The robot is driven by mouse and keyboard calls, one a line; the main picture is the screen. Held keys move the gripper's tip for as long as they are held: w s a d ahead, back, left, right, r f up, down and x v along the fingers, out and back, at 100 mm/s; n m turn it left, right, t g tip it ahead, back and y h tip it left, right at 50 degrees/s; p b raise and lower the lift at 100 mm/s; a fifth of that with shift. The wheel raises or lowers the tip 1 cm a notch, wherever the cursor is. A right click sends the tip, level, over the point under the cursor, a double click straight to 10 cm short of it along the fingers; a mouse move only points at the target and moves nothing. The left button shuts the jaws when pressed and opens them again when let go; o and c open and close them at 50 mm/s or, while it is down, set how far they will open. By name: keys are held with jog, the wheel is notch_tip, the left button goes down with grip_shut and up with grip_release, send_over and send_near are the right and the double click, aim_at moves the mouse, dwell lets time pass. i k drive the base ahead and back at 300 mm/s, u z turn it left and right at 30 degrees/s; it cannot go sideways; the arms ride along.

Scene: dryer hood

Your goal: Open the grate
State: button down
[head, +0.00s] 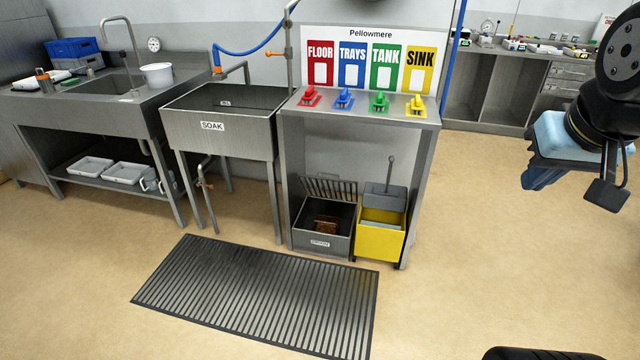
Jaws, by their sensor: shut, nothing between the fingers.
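A long dark slatted floor grate (262,292) lies flat on the floor in front of the soak sink and the stand. A smaller barred grate (331,188) stands upright at the back of an open grey box (322,232) under the stand. A brown item lies in that box. I cannot tell from this view whether the small grate is hinged to the box. My gripper (538,180) hangs at the right, over bare floor, well apart from both grates. It is shut and empty.
A yellow mop bucket (380,232) stands right of the grey box. The stand (427,118) has several coloured handles on top. The soak sink (218,135) and another sink bench (90,110) are at left.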

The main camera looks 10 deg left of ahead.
aim_at(330, 186)
jog(key=u, duration=1.6)
jog(key=i, duration=1.45)
jog(key=u, duration=0.8)
jog(key=i, duration=0.1)
jog(key=z, duration=3)
jog(key=k, duration=0.55)
jog(key=u, duration=0.1)
